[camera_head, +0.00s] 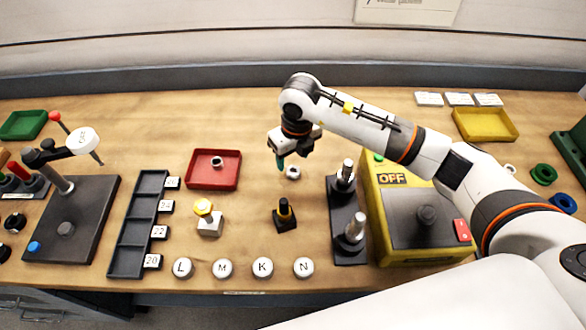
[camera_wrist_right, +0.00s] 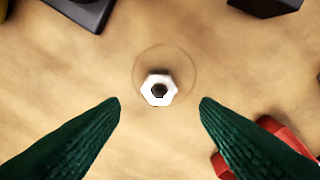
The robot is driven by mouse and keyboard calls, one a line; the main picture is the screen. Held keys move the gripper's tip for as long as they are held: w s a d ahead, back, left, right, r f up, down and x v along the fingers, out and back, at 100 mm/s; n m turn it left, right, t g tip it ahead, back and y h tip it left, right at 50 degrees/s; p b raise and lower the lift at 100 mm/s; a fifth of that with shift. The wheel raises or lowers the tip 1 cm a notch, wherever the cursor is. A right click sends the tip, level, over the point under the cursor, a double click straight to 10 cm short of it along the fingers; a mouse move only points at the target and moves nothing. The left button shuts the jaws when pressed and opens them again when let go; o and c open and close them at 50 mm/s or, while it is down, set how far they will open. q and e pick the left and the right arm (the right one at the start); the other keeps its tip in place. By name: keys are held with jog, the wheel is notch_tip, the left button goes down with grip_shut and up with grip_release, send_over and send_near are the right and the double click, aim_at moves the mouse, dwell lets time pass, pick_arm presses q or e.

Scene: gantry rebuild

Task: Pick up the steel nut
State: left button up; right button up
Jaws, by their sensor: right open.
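The steel nut (camera_head: 293,172) lies flat on the wooden bench, right of the red tray. In the right wrist view the nut (camera_wrist_right: 150,91) is a bright hexagon with a dark hole, inside a faint ring on the wood. My right gripper (camera_wrist_right: 160,103) is open, with one dark green finger on each side below the nut and nothing between the tips. In the head view the right gripper (camera_head: 283,163) hangs just beside and above the nut, with part of it hidden behind the wrist. My left gripper is not in view.
The red tray (camera_head: 194,184) holds a small metal piece. A black plate (camera_head: 340,211) with metal posts and a yellow box (camera_head: 386,248) marked OFF stand to the right. Bare wood surrounds the nut.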

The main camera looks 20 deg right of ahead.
aim_at(294, 167)
jog(key=f, duration=0.1)
jog(key=f+p, duration=0.1)
jog(key=f, duration=0.1)
jog(key=shift+s+d+f, duration=0.1)
jog(key=shift+s+f, duration=0.1)
jog(key=shift+f, duration=0.1)
jog(key=shift+w+f, duration=0.15)
jog(key=shift+f, duration=0.25)
jog(key=shift+c, duration=0.4)
jog(key=c, duration=1)
